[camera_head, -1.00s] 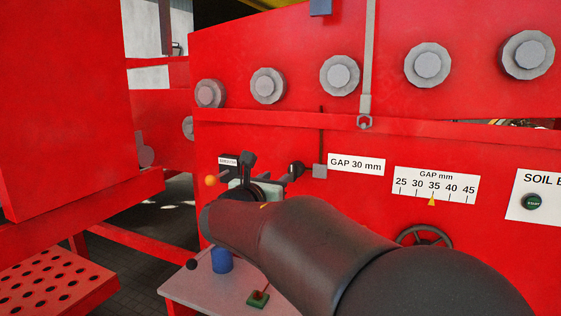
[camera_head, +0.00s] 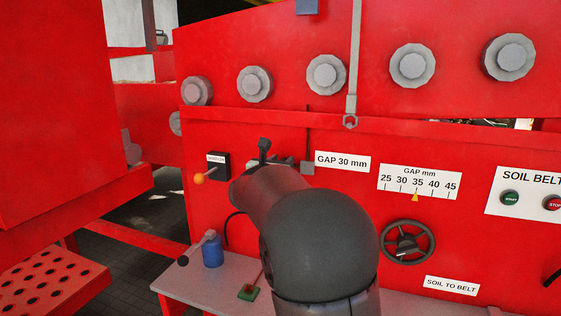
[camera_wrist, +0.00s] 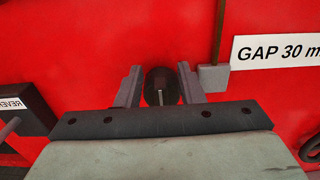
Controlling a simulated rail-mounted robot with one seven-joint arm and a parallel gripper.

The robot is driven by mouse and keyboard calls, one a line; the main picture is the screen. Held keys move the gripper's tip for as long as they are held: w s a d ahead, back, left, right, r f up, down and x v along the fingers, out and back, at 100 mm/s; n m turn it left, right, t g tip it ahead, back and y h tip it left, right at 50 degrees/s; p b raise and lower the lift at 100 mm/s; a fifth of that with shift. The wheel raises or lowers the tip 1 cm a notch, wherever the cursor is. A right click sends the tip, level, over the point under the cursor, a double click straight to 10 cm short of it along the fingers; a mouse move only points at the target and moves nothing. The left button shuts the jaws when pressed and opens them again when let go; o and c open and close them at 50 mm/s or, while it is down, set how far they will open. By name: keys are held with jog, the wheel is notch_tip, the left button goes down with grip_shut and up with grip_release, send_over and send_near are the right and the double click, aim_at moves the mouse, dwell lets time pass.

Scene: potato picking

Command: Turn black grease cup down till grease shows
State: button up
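The black grease cup (camera_wrist: 158,78) shows in the wrist view as a round dark knob with a thin pale pin, in front of the red panel. My gripper (camera_wrist: 160,88) has one grey finger on each side of it. The fingers lie very close to the cup's sides; whether they press on it I cannot tell. No grease is visible. In the head view my gripper (camera_head: 284,163) is at the panel, left of the grey block (camera_head: 307,168), and my dark arm hides most of it. The cup is not clearly visible there.
A GAP 30 mm label (camera_head: 342,161) is right of the block, with a gap scale (camera_head: 419,182) and handwheel (camera_head: 407,241) farther right. An orange-knobbed lever (camera_head: 199,178) is left.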

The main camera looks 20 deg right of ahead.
grip_shut()
jog(key=shift+f, duration=0.1)
